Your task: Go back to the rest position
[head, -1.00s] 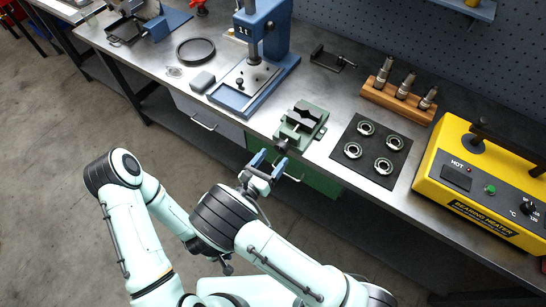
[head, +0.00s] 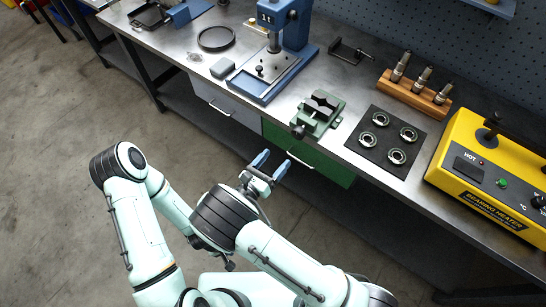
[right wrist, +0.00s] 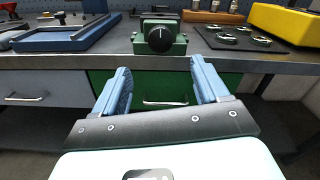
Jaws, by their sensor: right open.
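My right gripper (head: 270,168) is in front of the workbench's front edge, below the green vise (head: 319,113) in the head view. Its two blue fingers are apart with nothing between them. In the right wrist view the open fingers (right wrist: 160,88) frame the green drawer front, with the vise (right wrist: 160,38) beyond them on the bench. The vise's jaws hold no part that I can see. My left gripper does not show in the head view.
The workbench (head: 340,160) carries a blue press (head: 283,40), a black mat (head: 407,168) with several bearings, a wooden block (head: 412,97) with metal pieces and a yellow bearing heater (head: 480,190). The floor (head: 60,200) at left is clear.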

